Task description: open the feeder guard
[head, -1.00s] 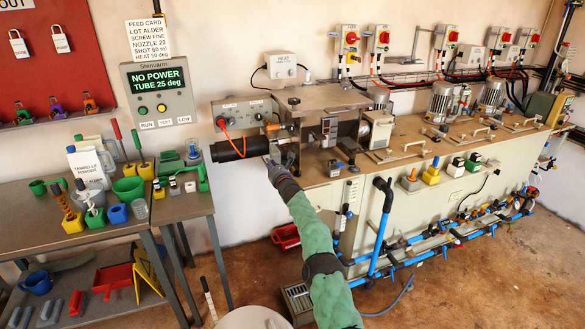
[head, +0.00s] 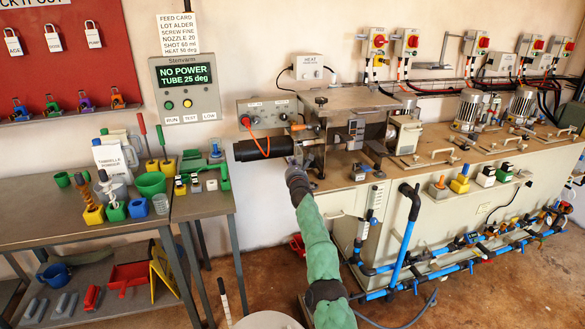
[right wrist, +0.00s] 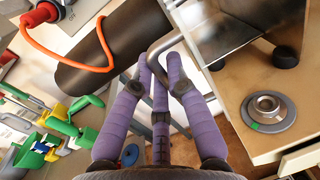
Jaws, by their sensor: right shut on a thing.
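The feeder machine (head: 345,100) stands at the left end of the long bench in the head view, with a steel box top. In the right wrist view, a shiny steel plate (right wrist: 222,25), which looks like the feeder guard, carries a bent metal rod handle (right wrist: 166,42). My right gripper (head: 295,166) is at the machine's front left, below the black barrel. In the right wrist view its purple fingers (right wrist: 158,72) are closed around the lower end of the handle. The exact contact is partly hidden by the fingers. My left gripper is not in view.
The black barrel (head: 262,149) with an orange cable lies close to the left of my right gripper. A round metal fitting (right wrist: 268,108) sits on the bench to its right. A side table (head: 70,215) with green and yellow tools stands at left. Open floor lies in front.

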